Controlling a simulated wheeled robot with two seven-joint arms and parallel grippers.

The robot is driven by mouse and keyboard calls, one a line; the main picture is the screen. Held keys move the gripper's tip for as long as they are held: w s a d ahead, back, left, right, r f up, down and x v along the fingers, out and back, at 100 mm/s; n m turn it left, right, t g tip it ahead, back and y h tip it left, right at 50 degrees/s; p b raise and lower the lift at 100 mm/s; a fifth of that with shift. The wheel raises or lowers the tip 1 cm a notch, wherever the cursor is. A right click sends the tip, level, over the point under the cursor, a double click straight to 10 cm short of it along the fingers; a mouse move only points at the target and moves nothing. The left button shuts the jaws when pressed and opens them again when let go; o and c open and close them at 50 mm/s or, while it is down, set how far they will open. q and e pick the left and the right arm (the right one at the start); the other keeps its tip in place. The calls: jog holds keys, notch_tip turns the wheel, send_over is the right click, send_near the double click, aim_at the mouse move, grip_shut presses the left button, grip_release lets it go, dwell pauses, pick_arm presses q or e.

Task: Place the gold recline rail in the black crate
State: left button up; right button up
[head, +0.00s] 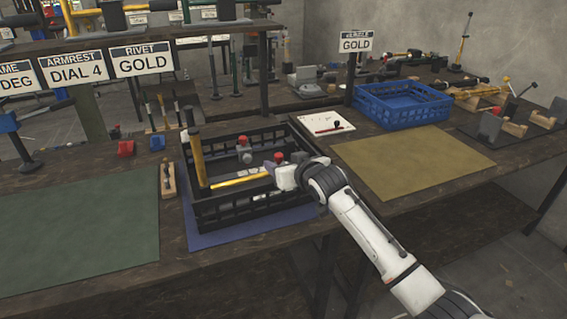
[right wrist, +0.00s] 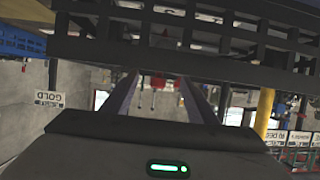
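The black crate (head: 255,203) stands on a blue mat. A long gold bar (head: 238,181), which looks like the gold recline rail, lies slanted inside it. An upright gold post with a dark top (head: 198,162) stands at the crate's left side. My right gripper (head: 272,168) is over the crate's right part, close to the bar's right end. In the right wrist view, its two dark fingers (right wrist: 158,92) are apart with nothing seen between them. The crate's dark lattice wall (right wrist: 190,42) crosses the top of that view. My left gripper is not in view.
Grey pieces with red tops (head: 244,150) are in the crate. A green mat (head: 80,235) is at left, a yellow mat (head: 412,160) at right. A blue crate (head: 402,104) stands behind the yellow mat. A white sheet (head: 322,123) lies behind the black crate. Both mats are clear.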

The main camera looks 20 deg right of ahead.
jog(key=shift+r, duration=0.15)
jog(key=shift+r, duration=0.35)
jog(key=shift+s+r, duration=0.15)
jog(key=shift+r, duration=0.1)
jog(key=a+v, duration=0.1)
jog(key=v, duration=1)
jog(key=s+a+f+n+g+y, duration=0.1)
jog(key=s+a+f, duration=0.1)
jog(key=s+f, duration=0.75)
jog(key=s+a+f+g, duration=0.15)
jog(key=s+f, duration=0.45)
jog(key=f, duration=0.7)
jog(key=s+a+f+g, duration=0.1)
jog(key=s+f, duration=0.4)
jog(key=s, duration=0.4)
jog(key=s+a+f+g, duration=0.1)
jog(key=s+f, duration=0.4)
jog(key=s, duration=0.4)
jog(key=shift+f+p, duration=0.25)
jog(key=shift+p, duration=0.05)
